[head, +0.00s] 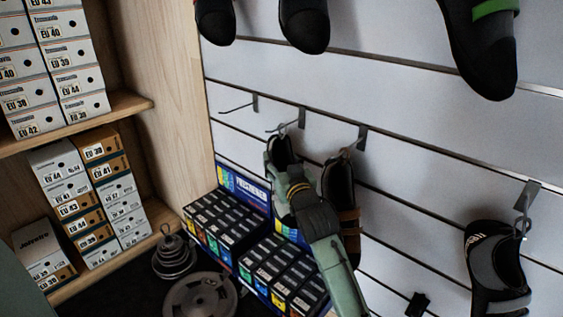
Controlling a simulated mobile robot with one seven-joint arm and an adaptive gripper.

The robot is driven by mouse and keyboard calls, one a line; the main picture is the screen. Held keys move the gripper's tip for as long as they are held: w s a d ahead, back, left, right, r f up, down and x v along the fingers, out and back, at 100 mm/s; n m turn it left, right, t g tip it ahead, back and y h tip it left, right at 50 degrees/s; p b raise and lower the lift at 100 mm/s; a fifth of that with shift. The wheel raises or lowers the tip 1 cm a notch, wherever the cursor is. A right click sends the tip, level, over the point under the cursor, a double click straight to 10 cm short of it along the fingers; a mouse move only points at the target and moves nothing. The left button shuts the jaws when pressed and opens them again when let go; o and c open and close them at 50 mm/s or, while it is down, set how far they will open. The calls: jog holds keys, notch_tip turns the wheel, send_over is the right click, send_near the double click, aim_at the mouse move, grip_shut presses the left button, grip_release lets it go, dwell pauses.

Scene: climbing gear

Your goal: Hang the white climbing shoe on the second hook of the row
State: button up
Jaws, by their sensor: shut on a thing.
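A row of metal hooks runs along the white slatted wall in the head view. The leftmost hook (240,106) is bare. The second hook (287,125) is just above the heel end of a shoe. That shoe, taken as the white climbing shoe (281,149), shows a dark opening and a pale grey-green edge; its lower part is hidden behind my arm. My gripper (285,188) is at the shoe and shut on it, with the fingertips partly hidden. The shoe is upright, heel up. I cannot tell whether its loop is around the second hook or only near it.
A dark shoe with brown straps (341,190) hangs on the third hook (361,136), close to my gripper's right. A grey-black shoe (495,268) hangs further right. Small boxes (235,225) in a display stand below. Shoes hang above. Shelves with shoeboxes (80,190) are left.

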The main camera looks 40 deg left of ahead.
jog(key=o, duration=1.4)
